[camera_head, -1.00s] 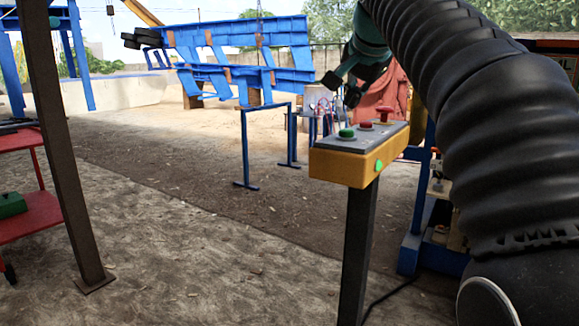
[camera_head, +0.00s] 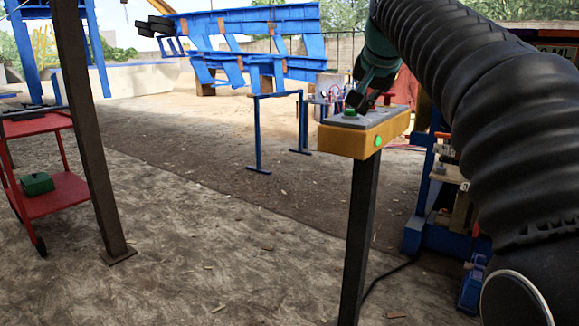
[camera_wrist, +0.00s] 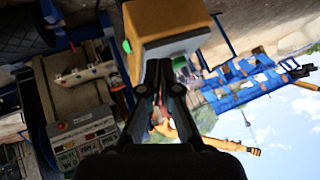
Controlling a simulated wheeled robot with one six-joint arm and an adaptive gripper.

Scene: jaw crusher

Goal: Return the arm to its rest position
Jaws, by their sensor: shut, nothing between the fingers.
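My arm comes in from the right in the head view. My gripper (camera_head: 362,100) is low over the top of a yellow control box, close to its green button (camera_head: 350,113). I cannot tell if it touches the box. The yellow box (camera_head: 345,141) stands on a dark post and has a green light on its side. In the wrist view my gripper (camera_wrist: 160,70) is shut and empty, with its tips in front of the yellow box (camera_wrist: 160,22). The gripper hides part of the box top and its other buttons.
A red cart (camera_head: 62,192) with a green box (camera_head: 37,184) stands left, behind a dark post (camera_head: 92,150). Blue machinery (camera_head: 425,235) is close on the right. A blue frame (camera_head: 258,135) stands behind.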

